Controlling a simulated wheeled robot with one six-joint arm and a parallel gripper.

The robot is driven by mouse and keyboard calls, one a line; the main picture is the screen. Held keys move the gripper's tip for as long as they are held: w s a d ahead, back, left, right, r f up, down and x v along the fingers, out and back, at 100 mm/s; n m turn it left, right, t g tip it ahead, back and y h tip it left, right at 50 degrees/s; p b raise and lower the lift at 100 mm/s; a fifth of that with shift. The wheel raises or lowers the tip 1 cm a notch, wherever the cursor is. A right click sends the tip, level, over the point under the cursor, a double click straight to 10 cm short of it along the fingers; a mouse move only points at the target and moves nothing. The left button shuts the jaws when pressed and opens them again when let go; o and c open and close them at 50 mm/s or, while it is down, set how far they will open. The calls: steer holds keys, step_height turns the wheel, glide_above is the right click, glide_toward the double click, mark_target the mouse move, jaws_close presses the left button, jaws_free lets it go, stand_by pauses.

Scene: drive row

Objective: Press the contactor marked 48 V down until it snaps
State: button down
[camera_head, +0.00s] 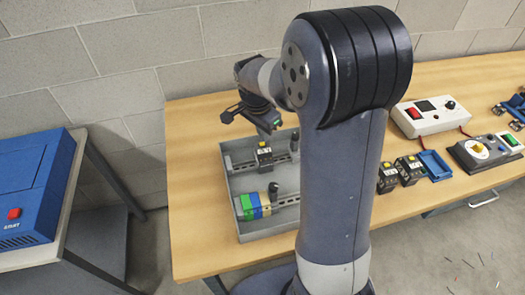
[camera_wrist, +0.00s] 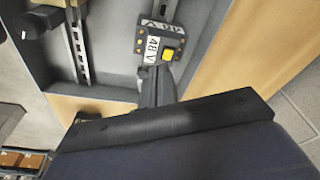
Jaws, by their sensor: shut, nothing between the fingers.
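The contactor marked 48 V (camera_wrist: 153,42) is a dark block with a white label and a yellow button. It sits on a metal rail inside the grey tray; the head view shows a dark contactor (camera_head: 264,156) on the tray's back rail, its label too small to read there. My gripper (camera_head: 271,129) is shut and empty, above the back part of the tray. In the wrist view the dark fingers (camera_wrist: 158,78) end right beside the contactor's edge near the yellow button. I cannot tell whether they touch it, or whether the contactor is fully seated.
The grey tray (camera_head: 232,190) also holds coloured terminal blocks (camera_head: 250,206) on the front rail and black knobs. Right of my arm on the table stand two more contactors (camera_head: 408,170), a blue tray (camera_head: 434,165) and a white switch box (camera_head: 430,116). A blue START machine (camera_head: 32,190) stands far left.

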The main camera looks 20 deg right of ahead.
mark_target(264, 148)
step_height(264, 148, up, 5)
steer(key=p, duration=0.3)
steer(key=shift+f, duration=0.1)
steer(key=shift+f, duration=0.1)
step_height(264, 148, down, 8)
steer(key=b, duration=0.6)
stand_by(0.4)
